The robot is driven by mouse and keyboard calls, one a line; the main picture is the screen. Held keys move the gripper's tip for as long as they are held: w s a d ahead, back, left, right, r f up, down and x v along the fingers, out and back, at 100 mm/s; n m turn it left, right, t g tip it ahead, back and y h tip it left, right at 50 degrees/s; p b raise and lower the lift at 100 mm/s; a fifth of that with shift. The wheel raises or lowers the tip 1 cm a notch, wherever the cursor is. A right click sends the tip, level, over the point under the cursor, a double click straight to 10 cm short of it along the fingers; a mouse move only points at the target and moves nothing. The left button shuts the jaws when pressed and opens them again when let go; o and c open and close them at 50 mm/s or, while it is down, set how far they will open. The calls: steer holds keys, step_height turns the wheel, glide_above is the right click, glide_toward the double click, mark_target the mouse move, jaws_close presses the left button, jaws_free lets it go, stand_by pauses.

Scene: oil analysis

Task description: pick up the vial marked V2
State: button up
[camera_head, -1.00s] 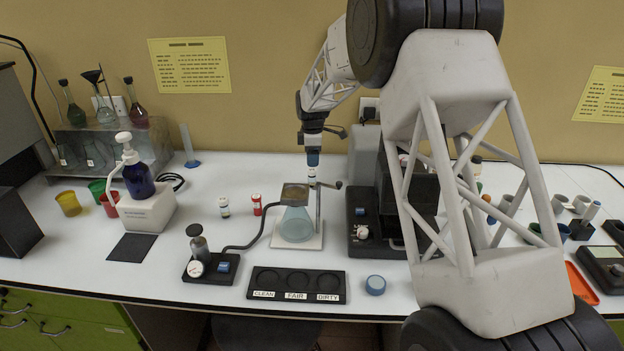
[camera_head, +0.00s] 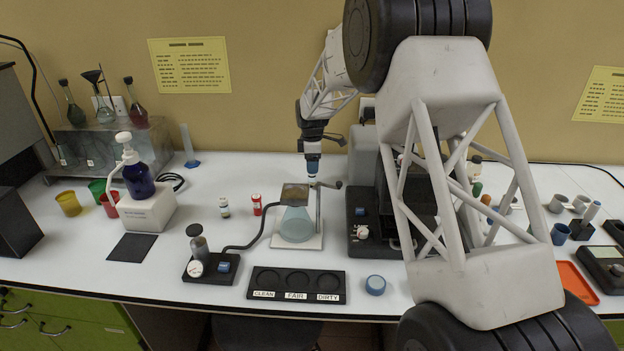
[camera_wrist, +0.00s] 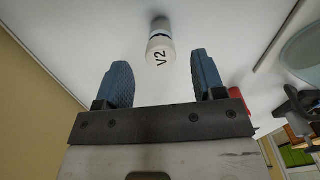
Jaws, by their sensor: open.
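The vial marked V2 (camera_wrist: 160,50) shows in the wrist view with its white cap toward the camera, "V2" in dark letters, and a dark blue band behind the cap. It lies ahead of my gripper (camera_wrist: 161,75), centred between the two blue fingers and apart from both. The fingers are open and empty. In the head view my gripper (camera_head: 312,166) points down behind the flask stand. A small white part of the vial (camera_head: 312,179) shows just below the fingers; the stand hides the rest.
A conical flask (camera_head: 297,224) on a stand with a crank stands just in front. A red vial (camera_head: 257,204) and a white-capped vial (camera_head: 224,208) stand to the left. A black machine (camera_head: 362,232) stands close on the right. The bench behind the left vials is clear.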

steer(key=shift+f, duration=2.6)
steer(key=c, duration=1)
steer(key=shift+r, duration=0.1)
steer(key=shift+r, duration=4.9)
